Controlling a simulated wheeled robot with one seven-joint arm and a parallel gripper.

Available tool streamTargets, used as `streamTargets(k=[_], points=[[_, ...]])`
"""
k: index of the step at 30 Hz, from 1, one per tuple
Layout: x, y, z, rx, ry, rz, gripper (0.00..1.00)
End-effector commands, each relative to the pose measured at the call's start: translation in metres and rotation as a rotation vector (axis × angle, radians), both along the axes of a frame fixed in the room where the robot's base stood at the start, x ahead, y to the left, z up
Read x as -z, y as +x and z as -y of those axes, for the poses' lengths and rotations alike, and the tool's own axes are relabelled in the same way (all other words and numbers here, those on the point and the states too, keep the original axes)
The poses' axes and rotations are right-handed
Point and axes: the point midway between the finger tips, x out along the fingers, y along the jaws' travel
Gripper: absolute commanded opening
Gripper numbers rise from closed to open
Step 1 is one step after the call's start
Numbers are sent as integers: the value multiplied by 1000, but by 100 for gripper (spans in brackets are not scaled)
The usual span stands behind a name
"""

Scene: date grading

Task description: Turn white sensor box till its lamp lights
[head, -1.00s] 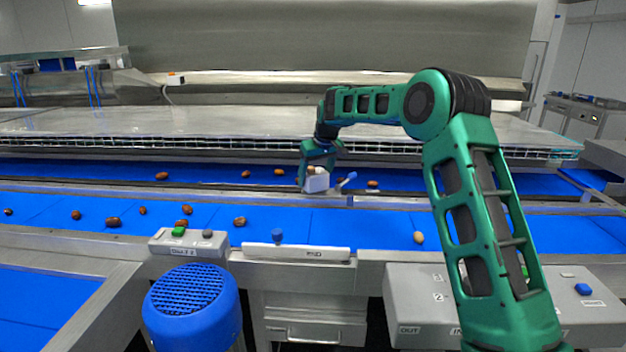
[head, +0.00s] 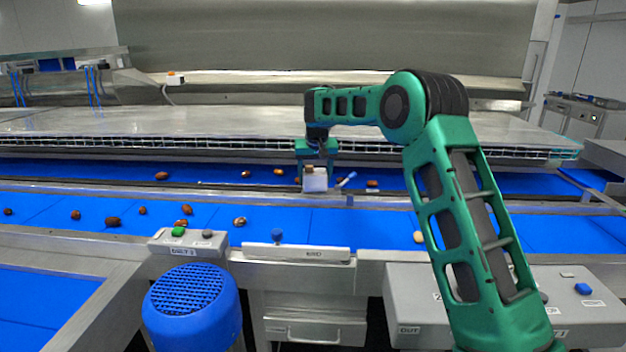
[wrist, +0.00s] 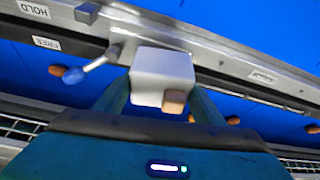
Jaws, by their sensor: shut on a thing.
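The white sensor box (head: 314,182) sits at the rail of the far blue belt, left of a small lever with a blue knob (head: 351,175). My gripper (head: 316,165) reaches down from behind and is shut on the box. In the wrist view the box (wrist: 160,68) lies between my two fingers, with a small tan block (wrist: 173,101) on its near edge. I see no clear glow on the box, so I cannot tell whether a lamp is lit. The lever's blue knob (wrist: 74,80) lies nearer the FREE label (wrist: 46,43) than the HOLD label (wrist: 34,9).
Brown dates (head: 113,222) lie scattered on the blue belts. A grey button box (head: 187,243), a blue motor cover (head: 191,305) and a control panel (head: 405,300) line the front. The metal rail runs close beside the gripped box.

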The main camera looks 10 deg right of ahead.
Motion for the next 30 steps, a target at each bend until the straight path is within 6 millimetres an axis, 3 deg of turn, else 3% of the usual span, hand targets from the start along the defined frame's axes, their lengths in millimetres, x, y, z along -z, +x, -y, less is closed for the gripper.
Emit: streamTargets(k=[10, 24, 25, 27, 30], points=[[-1, 0, -1, 133, 0, 2, 40], [-1, 0, -1, 151, 1, 2, 40], [-1, 0, -2, 151, 1, 2, 65], [-1, 0, -1, 151, 1, 2, 81], [-1, 0, -1, 152, 1, 1, 81]])
